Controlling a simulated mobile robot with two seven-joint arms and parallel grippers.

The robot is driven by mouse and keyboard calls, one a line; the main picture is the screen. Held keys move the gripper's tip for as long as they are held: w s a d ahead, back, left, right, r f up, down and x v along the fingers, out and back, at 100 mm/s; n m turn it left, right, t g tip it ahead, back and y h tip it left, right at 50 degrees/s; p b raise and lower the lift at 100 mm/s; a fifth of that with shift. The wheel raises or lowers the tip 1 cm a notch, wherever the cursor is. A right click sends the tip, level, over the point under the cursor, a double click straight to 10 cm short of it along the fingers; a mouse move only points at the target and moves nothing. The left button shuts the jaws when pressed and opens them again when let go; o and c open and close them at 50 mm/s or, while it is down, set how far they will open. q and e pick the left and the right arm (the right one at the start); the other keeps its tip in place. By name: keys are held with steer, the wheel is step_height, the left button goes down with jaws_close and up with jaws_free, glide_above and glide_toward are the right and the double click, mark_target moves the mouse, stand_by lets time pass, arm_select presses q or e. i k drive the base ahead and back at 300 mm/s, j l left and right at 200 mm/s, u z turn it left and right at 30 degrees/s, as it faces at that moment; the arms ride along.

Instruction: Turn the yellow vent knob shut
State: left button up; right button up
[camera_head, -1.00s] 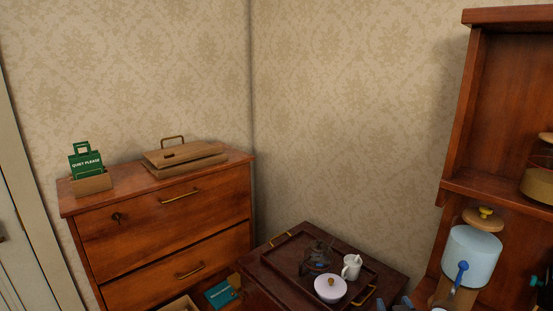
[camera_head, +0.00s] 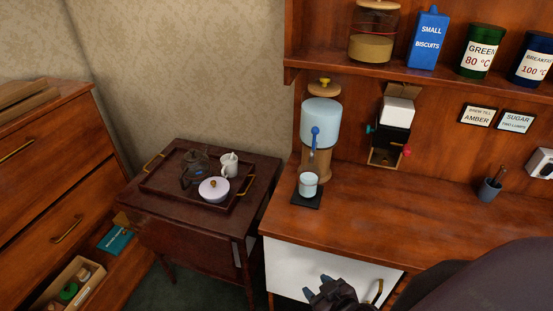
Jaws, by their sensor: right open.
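The yellow vent knob (camera_head: 324,81) sits on top of the wooden lid of a dispenser (camera_head: 319,122) with a pale blue tank. The dispenser stands on a wooden base at the left end of the wooden counter, under the shelf. A blue tap lever (camera_head: 315,133) is on its front, above a pale cup (camera_head: 308,184) on a dark mat. My right gripper (camera_head: 320,288) is at the bottom of the view, low in front of the white cabinet door, well below and apart from the knob. It is open with nothing seen between its fingers. My left gripper is not in view.
A shelf (camera_head: 420,78) with a jar, a blue box and tins overhangs the counter. A side table with a tray (camera_head: 185,195) is at left. The counter's (camera_head: 420,205) middle is clear.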

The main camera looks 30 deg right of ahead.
mark_target(326, 79)
steer(key=z, duration=1.25)
